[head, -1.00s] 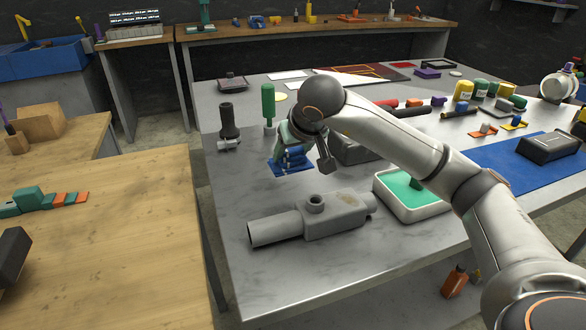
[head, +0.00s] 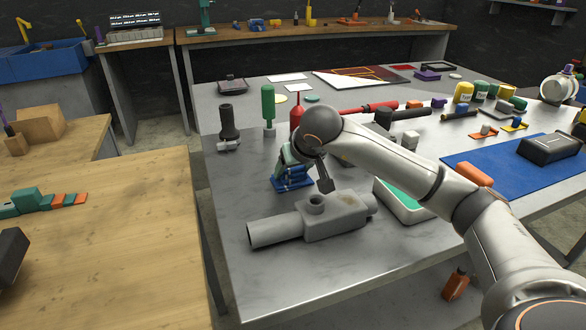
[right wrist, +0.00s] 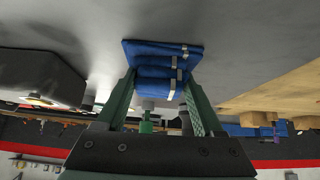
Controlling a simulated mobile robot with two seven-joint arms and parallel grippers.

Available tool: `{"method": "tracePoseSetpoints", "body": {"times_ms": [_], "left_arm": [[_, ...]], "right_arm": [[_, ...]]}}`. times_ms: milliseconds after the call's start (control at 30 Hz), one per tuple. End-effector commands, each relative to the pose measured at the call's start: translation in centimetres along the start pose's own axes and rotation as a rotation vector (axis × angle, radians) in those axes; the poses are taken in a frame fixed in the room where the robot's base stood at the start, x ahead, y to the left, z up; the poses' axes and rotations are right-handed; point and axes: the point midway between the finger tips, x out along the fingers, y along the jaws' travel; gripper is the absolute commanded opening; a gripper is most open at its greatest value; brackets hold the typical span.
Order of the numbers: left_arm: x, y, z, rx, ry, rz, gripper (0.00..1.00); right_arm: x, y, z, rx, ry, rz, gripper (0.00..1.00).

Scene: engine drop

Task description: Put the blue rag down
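The blue rag (head: 292,181) is a folded bundle with pale stripes, on the left part of the grey table (head: 260,215). My right gripper (head: 291,163) points down at it from above. In the right wrist view the rag (right wrist: 162,68) sits between the two green fingers (right wrist: 161,85), which appear to press on its sides. The rag's flat blue bottom is at or very close to the tabletop; I cannot tell whether it touches. My left gripper is not in view.
A grey pipe-like housing (head: 335,216) lies just in front of the rag. A green-handled tool (head: 268,105), a dark cylinder part (head: 228,122) and a red funnel-shaped thing (head: 297,112) stand behind. A green-lined tray (head: 408,208) is to the right. Bare tabletop lies left of the rag.

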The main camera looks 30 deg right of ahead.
Motion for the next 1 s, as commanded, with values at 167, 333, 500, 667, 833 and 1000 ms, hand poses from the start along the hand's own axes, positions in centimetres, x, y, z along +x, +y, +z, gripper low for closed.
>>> {"method": "tracePoseSetpoints", "body": {"times_ms": [167, 333, 500, 667, 833, 1000], "left_arm": [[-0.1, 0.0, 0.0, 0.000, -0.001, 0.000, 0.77], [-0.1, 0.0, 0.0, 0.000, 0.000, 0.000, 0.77], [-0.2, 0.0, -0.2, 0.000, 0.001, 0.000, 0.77], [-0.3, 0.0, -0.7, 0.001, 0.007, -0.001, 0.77], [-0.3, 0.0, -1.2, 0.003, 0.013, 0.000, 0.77], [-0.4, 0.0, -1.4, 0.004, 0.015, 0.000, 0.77]], "right_arm": [[0.0, 0.0, 0.0, 0.000, 0.000, 0.000, 0.89], [0.0, 0.0, 0.0, 0.000, 0.000, 0.000, 0.89], [-0.7, 0.0, -0.3, 0.000, 0.002, 0.000, 0.89], [-3.4, 0.1, -0.4, -0.001, 0.006, 0.000, 0.89], [-7.2, 0.0, -0.4, -0.001, 0.006, 0.001, 0.89], [-10.3, 0.0, -0.4, 0.000, 0.004, 0.000, 0.89]]}}
